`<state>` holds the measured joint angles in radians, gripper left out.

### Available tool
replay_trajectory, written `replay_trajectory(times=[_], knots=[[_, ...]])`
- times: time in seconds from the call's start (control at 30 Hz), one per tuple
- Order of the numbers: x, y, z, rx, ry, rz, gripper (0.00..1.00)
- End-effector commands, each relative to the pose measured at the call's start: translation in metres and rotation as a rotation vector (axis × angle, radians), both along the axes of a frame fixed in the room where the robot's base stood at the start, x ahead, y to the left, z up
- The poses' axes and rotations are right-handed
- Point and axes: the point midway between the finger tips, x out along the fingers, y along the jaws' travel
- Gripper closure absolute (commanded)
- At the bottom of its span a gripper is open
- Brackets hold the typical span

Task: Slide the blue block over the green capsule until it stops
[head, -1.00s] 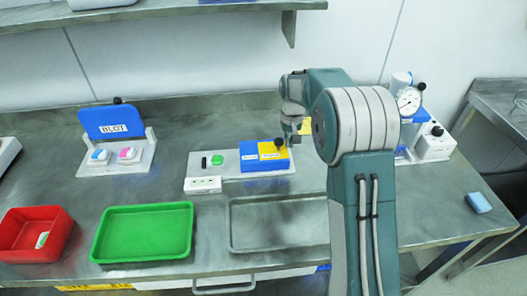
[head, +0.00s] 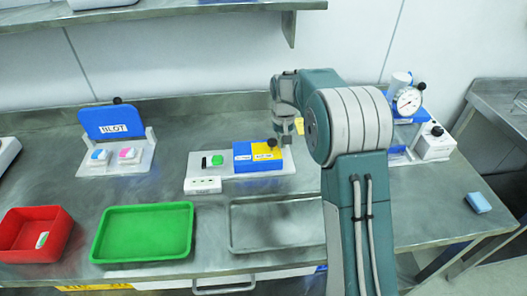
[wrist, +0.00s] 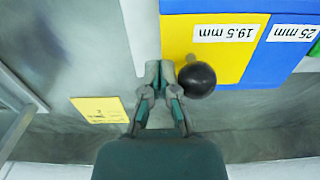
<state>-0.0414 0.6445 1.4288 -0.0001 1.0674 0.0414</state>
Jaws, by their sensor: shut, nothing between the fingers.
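The blue block (head: 242,158) sits on a white base, joined on its right by a yellow block (head: 268,165) with a black ball knob (head: 272,142). The green capsule (head: 217,160) lies on the base just left of the blue block, with a small gap between them. In the wrist view the yellow block (wrist: 232,57) reads 19.5 mm and the blue block (wrist: 272,55) reads 25 mm. My gripper (wrist: 167,68) is shut and empty, its fingertips beside the knob (wrist: 197,79), touching or nearly so. The capsule (wrist: 316,49) barely shows at the right edge there.
A white base plate (head: 195,172) holds the blocks, with a small white box (head: 203,185) at its front. A green tray (head: 145,253), a red bin (head: 35,255) and a metal tray (head: 280,243) stand in front. A dial gauge (head: 409,101) stands right. A yellow card (wrist: 100,110) lies near my gripper.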

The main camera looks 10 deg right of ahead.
Motion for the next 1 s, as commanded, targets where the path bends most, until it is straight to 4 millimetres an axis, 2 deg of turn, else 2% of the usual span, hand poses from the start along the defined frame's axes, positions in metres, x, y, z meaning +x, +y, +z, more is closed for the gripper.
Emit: replay_trajectory(times=[1.0], knots=[[0.0,0.039,0.0,0.0,0.001,0.001,1.0]])
